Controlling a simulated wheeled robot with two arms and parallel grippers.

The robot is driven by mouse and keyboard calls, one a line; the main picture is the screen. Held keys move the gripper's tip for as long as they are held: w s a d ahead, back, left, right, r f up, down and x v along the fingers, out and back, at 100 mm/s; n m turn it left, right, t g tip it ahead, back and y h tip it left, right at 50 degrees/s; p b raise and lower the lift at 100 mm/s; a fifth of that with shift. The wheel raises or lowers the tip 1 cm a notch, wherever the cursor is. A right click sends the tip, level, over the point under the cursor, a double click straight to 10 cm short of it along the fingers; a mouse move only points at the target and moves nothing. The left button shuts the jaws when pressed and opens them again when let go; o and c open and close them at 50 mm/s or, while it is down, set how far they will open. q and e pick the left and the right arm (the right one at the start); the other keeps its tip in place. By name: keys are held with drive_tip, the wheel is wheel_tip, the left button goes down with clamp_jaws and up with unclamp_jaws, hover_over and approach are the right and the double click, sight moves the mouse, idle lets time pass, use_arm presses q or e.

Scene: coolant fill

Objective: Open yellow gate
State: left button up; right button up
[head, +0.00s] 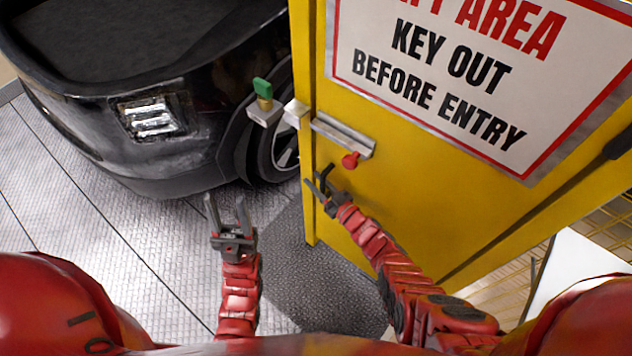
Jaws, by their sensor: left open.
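The yellow gate (400,190) fills the right half of the head view and bears a white sign (470,70) reading "KEY OUT BEFORE ENTRY". A grey metal bolt plate (342,134) is at its left edge, with a red knob (350,160) on its lower side. A green-handled key piece (263,90) stands on a metal bracket (265,112) left of the gate edge. My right gripper (317,176) is open and empty, just below and left of the red knob, apart from it. My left gripper (225,200) is open and empty above the floor, left of the gate.
A black car (150,100) stands at the upper left, its wheel (285,150) close to the gate's left edge. A dark mat (310,275) lies on the tread-plate floor (90,240) below the gate. A white surface (575,265) is at the lower right. Floor around my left gripper is clear.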

drive_tip(key=shift+c, duration=0.2)
clamp_jaws()
idle(1.1)
